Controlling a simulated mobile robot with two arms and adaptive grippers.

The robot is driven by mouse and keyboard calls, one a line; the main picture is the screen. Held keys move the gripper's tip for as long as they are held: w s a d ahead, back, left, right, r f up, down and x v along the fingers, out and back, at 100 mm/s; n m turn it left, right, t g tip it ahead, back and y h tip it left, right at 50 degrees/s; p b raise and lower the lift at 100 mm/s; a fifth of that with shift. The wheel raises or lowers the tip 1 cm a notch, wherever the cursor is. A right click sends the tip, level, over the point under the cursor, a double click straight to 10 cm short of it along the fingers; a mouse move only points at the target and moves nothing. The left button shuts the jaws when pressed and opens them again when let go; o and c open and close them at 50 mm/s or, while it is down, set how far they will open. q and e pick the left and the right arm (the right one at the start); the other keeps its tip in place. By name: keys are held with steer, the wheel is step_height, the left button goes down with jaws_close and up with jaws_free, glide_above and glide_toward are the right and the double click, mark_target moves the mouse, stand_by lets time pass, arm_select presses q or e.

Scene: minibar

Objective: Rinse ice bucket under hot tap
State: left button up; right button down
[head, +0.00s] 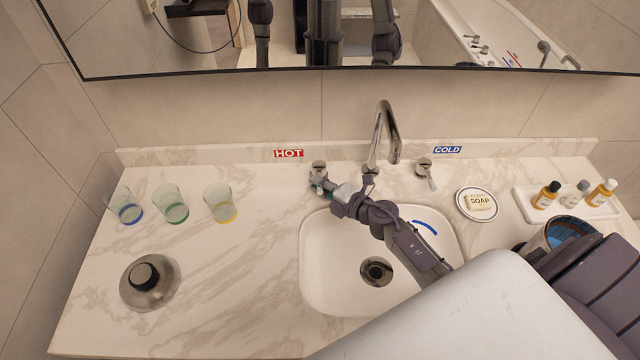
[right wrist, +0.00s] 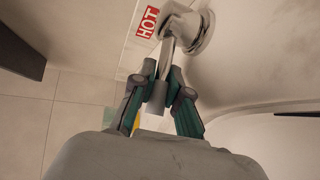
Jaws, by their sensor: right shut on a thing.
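The hot tap knob (head: 319,167) stands left of the spout, below the red HOT label (head: 288,154). My right gripper (head: 323,186) is at it, reaching over the sink. The right wrist view shows this gripper (right wrist: 160,90) shut on the tap's metal lever (right wrist: 168,55). The spout (head: 384,130) arches over the sink (head: 325,270); I see no clear water stream. A metal bucket (head: 548,240) with a bluish inside is at the right of the counter, partly hidden by my arm. My left gripper is not in view.
The cold tap (head: 426,172), a soap dish (head: 476,204) and a tray of small bottles (head: 575,195) are right of the spout. A mirror hangs behind.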

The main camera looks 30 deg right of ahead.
mark_target(306, 192)
steer(key=shift+w+a+r+m+t+h+p, duration=0.15)
steer(key=shift+a+m+h+p, duration=0.1)
steer(key=shift+m+h+p, duration=0.3)
steer(key=shift+w+a+f+m+t+h+p, duration=0.15)
steer(key=shift+a+m+h+p, duration=0.15)
steer(key=shift+h, duration=0.35)
steer(key=shift+w+a+m+h, duration=0.2)
steer(key=shift+a+m+h, duration=0.15)
steer(key=shift+m+h, duration=0.5)
steer(key=m+h, duration=0.1)
steer(key=w+h+b, duration=0.1)
steer(key=h, duration=0.1)
steer(key=shift+a+f+m, duration=0.2)
steer(key=shift+a+m, duration=0.2)
steer(key=shift+w+a+m+h+b, duration=0.2)
steer(key=shift+m+h+b, duration=0.4)
steer(key=shift+h+b, duration=0.3)
steer(key=shift+w+r+h, duration=0.1)
steer(key=shift+h, duration=0.15)
steer(key=shift+m, duration=0.3)
steer(key=c, duration=1.2)
jaws_free()
steer(key=shift+o, duration=0.2)
steer(key=shift+r, duration=0.1)
